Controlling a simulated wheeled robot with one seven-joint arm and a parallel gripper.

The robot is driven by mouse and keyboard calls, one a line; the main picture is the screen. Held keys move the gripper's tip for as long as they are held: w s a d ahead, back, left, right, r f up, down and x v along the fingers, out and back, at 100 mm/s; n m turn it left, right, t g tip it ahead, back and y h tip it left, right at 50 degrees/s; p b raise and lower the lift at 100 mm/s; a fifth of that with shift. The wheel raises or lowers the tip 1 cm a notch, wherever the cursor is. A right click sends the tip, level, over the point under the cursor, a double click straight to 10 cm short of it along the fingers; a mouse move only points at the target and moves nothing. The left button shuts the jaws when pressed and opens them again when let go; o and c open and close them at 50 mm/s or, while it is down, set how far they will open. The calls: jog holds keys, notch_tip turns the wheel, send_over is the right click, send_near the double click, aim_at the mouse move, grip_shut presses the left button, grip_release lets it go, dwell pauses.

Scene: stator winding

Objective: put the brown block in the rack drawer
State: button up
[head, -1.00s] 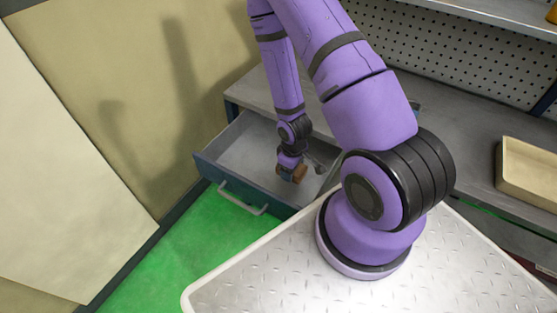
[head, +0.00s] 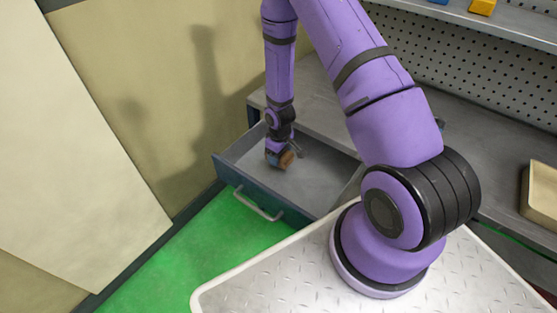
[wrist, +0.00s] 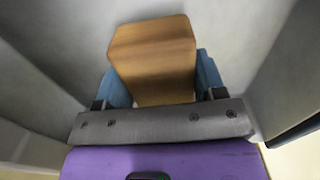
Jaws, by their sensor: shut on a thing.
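The rack drawer (head: 310,190) is pulled open, with a dark blue front and a grey inside. My gripper (head: 279,160) reaches down into the drawer near its left side. It is shut on the brown block (head: 286,159). In the wrist view the brown block (wrist: 155,60) sits between the two blue fingers of my gripper (wrist: 160,85), with grey drawer walls around it. I cannot tell whether the block touches the drawer floor.
The grey rack worktop (head: 420,130) lies behind the drawer, with a perforated back panel. A beige tray (head: 540,195) stands at the right. A blue and a yellow block (head: 482,7) are on the upper shelf. The drawer's right part is empty.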

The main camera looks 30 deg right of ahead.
jog(key=shift+w, duration=0.45)
jog(key=shift+s+f, duration=0.1)
jog(key=shift+f, duration=1.7)
jog(key=shift+f, duration=0.15)
jog(key=o, duration=1)
jog(key=shift+o, duration=0.2)
